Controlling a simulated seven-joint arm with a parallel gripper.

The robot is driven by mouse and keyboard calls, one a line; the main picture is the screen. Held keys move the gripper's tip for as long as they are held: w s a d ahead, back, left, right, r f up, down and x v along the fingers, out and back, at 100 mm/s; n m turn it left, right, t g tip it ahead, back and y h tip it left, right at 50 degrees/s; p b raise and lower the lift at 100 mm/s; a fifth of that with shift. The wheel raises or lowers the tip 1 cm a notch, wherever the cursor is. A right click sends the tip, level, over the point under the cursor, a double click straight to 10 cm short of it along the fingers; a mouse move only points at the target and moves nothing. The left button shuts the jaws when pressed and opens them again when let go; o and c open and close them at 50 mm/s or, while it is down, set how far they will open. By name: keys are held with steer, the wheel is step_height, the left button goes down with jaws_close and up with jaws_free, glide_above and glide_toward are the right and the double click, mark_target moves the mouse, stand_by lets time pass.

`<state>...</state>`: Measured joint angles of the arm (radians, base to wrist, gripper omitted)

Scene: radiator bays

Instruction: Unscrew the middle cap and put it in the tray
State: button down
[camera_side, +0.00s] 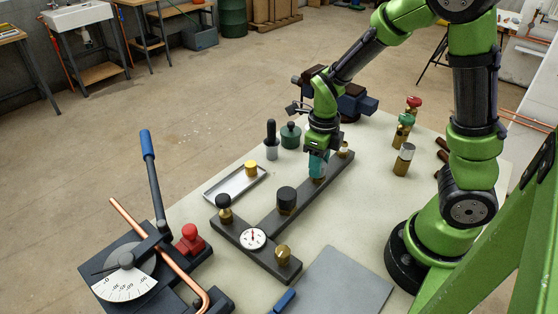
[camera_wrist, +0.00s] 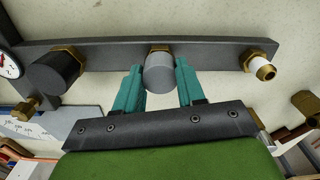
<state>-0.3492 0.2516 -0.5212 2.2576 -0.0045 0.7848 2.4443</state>
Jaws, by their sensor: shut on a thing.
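The middle cap is a grey round cap (camera_wrist: 158,75), seated on or right against a brass fitting on the dark bar (camera_wrist: 210,53). My gripper (camera_wrist: 158,86) is shut on it, with one teal finger on each side. In the side view, my gripper (camera_side: 318,165) points down over the middle of the bar, and its fingers mostly hide the cap. A black cap (camera_wrist: 52,70) sits on one neighbouring fitting. The other neighbour (camera_wrist: 262,68) is bare, with a white threaded end. The shallow tray (camera_side: 226,188) lies left of the bar and holds a yellow brass-coloured cap (camera_side: 250,167).
A dark bottle-like tool (camera_side: 271,140) and a green round container (camera_side: 291,135) stand behind the tray. A cross bar carries a gauge (camera_side: 253,238) and knobs. A pipe bender (camera_side: 125,275) is front left. Valves (camera_side: 403,158) stand at right.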

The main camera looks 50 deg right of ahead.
steer(key=n, duration=2.2)
steer(key=shift+r+n, duration=0.1)
steer(key=shift+n, duration=0.2)
steer(key=n, duration=0.7)
steer(key=shift+n, duration=0.4)
steer(key=c, duration=0.8)
jaws_free()
steer(key=shift+c, duration=0.2)
